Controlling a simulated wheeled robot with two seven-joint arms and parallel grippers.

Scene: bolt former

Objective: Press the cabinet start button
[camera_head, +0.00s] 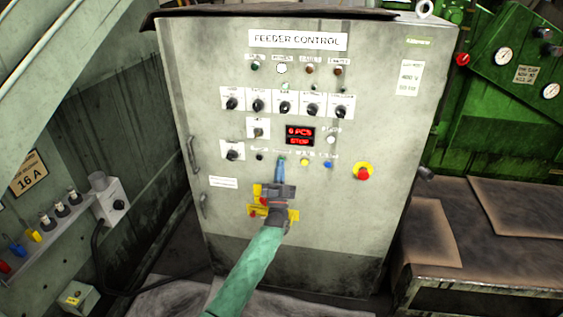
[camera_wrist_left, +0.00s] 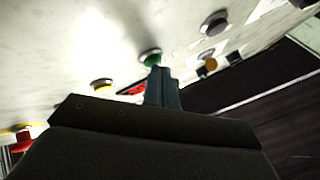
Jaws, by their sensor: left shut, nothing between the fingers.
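The feeder control cabinet (camera_head: 230,100) stands upright in the middle of the head view, with a red display (camera_head: 300,135) reading "6 PCS" and "STOP". My left gripper (camera_head: 281,160) is shut and empty, its fingertips in front of the lower button row. The green button (camera_wrist_left: 151,57) shows right at the fingertips (camera_wrist_left: 160,75) in the left wrist view. In the head view only a bit of green (camera_head: 281,157) shows at the tips. I cannot tell whether the tips touch it. My right gripper is not in view.
Rotary switches (camera_head: 285,104) sit above. A workbench (camera_head: 490,262) stands at the right, a green machine (camera_head: 490,110) behind it.

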